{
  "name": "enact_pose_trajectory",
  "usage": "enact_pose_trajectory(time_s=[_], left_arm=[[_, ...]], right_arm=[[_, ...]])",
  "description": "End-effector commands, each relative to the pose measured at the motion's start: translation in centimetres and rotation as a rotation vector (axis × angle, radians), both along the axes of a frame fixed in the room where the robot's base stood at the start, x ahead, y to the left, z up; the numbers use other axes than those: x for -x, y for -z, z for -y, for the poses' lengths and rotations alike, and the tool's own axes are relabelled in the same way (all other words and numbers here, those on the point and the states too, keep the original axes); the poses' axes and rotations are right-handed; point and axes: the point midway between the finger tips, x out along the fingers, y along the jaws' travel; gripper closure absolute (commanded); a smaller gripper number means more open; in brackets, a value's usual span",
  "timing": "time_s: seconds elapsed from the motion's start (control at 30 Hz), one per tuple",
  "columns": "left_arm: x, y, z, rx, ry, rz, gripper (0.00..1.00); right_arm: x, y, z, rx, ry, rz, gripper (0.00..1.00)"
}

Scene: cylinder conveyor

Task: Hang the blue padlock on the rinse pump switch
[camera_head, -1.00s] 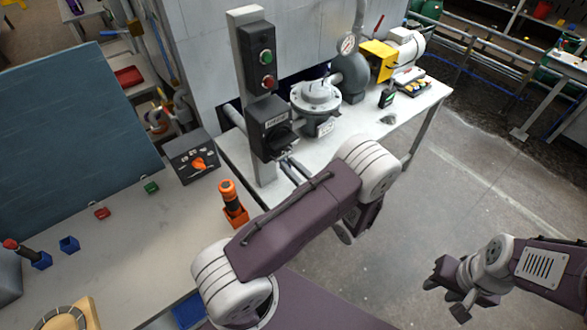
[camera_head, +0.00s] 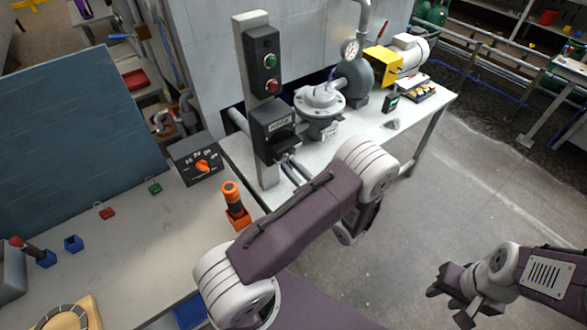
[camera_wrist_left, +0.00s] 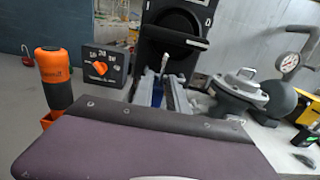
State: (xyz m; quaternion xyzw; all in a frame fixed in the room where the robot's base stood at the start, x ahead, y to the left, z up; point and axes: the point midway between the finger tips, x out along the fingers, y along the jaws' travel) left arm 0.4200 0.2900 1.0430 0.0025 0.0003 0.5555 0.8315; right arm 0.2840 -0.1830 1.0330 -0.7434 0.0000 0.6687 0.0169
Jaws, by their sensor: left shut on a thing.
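The blue padlock (camera_wrist_left: 157,95) is between the fingers of my left gripper (camera_wrist_left: 166,92), its metal shackle pointing up in the left wrist view. In the head view, my left gripper (camera_head: 288,168) is just below and in front of the rinse pump switch (camera_head: 272,122), a black box with a dark handle on a grey post. The switch also shows in the left wrist view (camera_wrist_left: 157,50), directly beyond the shackle. I cannot tell whether shackle and switch touch. My right gripper (camera_head: 452,301) is open and empty above the floor at lower right.
A red padlock (camera_head: 106,212) and a green padlock (camera_head: 154,187) lie on the left bench. An orange-black cylinder (camera_head: 235,202) in an orange holder and a dial box (camera_head: 196,158) stand near my left arm. A pump (camera_head: 320,105) stands behind the switch.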

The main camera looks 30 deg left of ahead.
Motion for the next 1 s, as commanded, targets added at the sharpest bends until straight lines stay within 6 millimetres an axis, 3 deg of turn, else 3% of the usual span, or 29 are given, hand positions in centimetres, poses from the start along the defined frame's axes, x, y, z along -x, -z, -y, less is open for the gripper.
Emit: enact_pose_trajectory(time_s=[0.47,1.0], left_arm=[[-0.1,-0.3,-0.2,-0.007,-0.003,0.008,1.0],[-0.1,2.2,-0.5,0.002,-0.004,0.001,1.0]], right_arm=[[0.0,0.1,0.0,0.0,0.0,0.0,0.63],[0.0,1.8,0.0,0.0,0.0,0.0,0.63]])
